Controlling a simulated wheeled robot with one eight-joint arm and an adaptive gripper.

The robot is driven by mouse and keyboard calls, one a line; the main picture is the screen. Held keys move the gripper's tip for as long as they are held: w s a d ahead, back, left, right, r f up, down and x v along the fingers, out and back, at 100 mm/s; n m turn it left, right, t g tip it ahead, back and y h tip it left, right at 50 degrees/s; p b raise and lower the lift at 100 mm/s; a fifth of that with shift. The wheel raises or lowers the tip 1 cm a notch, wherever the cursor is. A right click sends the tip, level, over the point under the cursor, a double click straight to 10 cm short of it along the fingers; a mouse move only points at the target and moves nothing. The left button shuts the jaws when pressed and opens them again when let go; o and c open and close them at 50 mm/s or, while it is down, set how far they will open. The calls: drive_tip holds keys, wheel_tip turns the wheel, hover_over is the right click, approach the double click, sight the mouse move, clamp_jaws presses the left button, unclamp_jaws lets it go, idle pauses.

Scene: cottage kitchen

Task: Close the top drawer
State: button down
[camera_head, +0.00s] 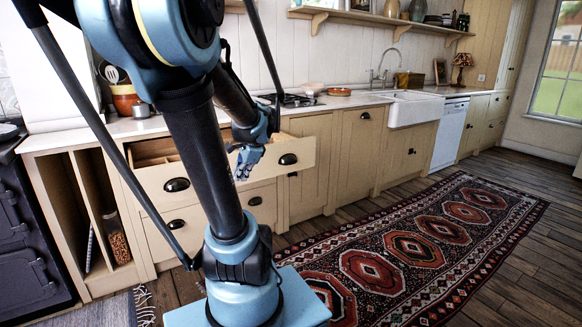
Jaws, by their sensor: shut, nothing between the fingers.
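The top drawer (304,159) stands pulled out from the cream cabinet, under the counter. Its front panel with dark cup handles shows on both sides of my arm, and its open inside shows at the left. My gripper (243,172) is shut and empty, pointing down in front of the drawer's front panel. I cannot tell whether it touches the panel. My arm hides the middle of the drawer. The drawer below (170,218) is closed.
A patterned rug (410,250) covers the wooden floor at the right. Open shelf slots (97,215) and a dark stove (25,235) stand at the left. A white sink (414,108) and a white dishwasher (449,135) are farther right.

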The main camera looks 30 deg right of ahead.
drive_tip(key=w+d+m+t+h, duration=0.2)
drive_tip(key=d+m+t, duration=0.2)
drive_tip(key=d+m, duration=1.85)
drive_tip(key=w+d+f+n, duration=0.6)
drive_tip(key=w, duration=0.5)
drive_tip(key=shift+f, duration=0.25)
drive_tip(key=shift+d, duration=0.1)
